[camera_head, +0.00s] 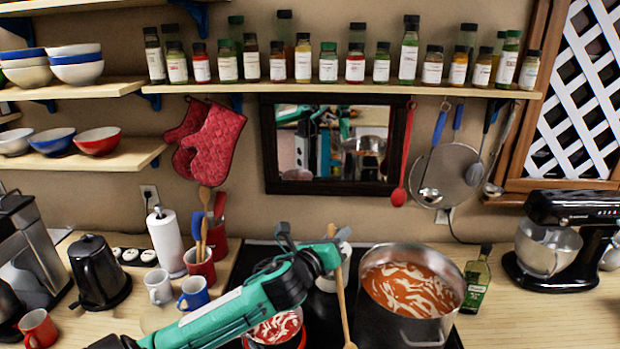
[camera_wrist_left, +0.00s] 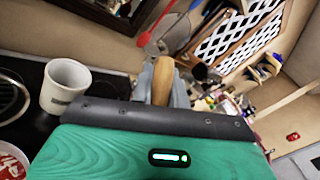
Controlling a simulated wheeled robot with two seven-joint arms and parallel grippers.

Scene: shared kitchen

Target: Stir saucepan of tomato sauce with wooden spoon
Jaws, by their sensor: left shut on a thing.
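My left gripper (camera_head: 334,243) is shut on a wooden spoon (camera_head: 340,300), just left of the large pot. The spoon hangs steeply down past the pot's left side, its lower end at the bottom edge of the head view. In the left wrist view the spoon's wooden end (camera_wrist_left: 163,80) stands between the fingers. A large steel pot (camera_head: 409,334) holds orange-red sauce with pale streaks (camera_head: 405,285). A smaller red pan (camera_head: 301,339) with similar contents (camera_head: 275,328) is partly hidden behind my left arm. My right gripper is out of view.
A white mug (camera_wrist_left: 66,85) stands near the gripper on the dark stovetop (camera_head: 258,256). An oil bottle (camera_head: 477,280) is right of the large pot. A red utensil crock (camera_head: 201,266) and mugs are at left, a mixer (camera_head: 565,240) at right. The counter at front right is clear.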

